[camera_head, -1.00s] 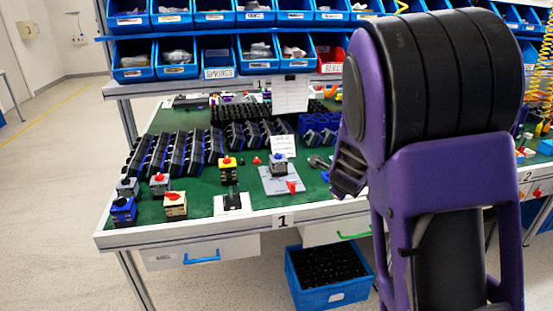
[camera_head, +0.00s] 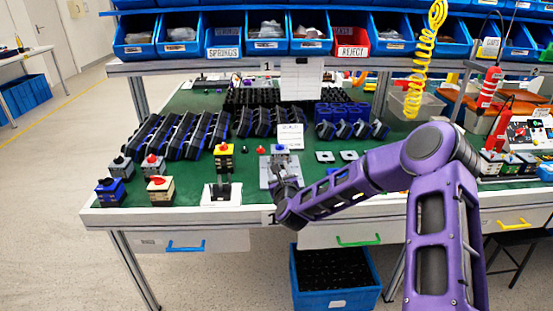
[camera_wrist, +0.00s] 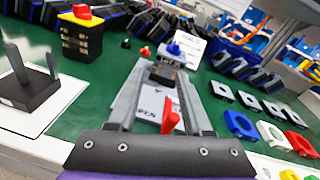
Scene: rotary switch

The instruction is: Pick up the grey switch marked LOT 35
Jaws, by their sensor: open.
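A grey switch with a blue knob (camera_head: 280,153) sits on a grey plate (camera_head: 265,178) at the front middle of the green bench. The same grey switch shows in the wrist view (camera_wrist: 166,73), straight ahead of my gripper (camera_wrist: 161,92). The fingers are open and empty, low over the plate on either side of its red lever (camera_wrist: 171,118). In the head view my gripper (camera_head: 287,182) hides part of the plate. Other grey switches stand at the left: one with a dark red knob (camera_head: 121,167) and one with a red knob (camera_head: 152,166). No LOT 35 marking is readable.
A blue switch (camera_head: 110,192) and a beige switch (camera_head: 160,190) stand front left. A white card (camera_head: 290,136) stands behind. Washers and coloured rings lie to the right.

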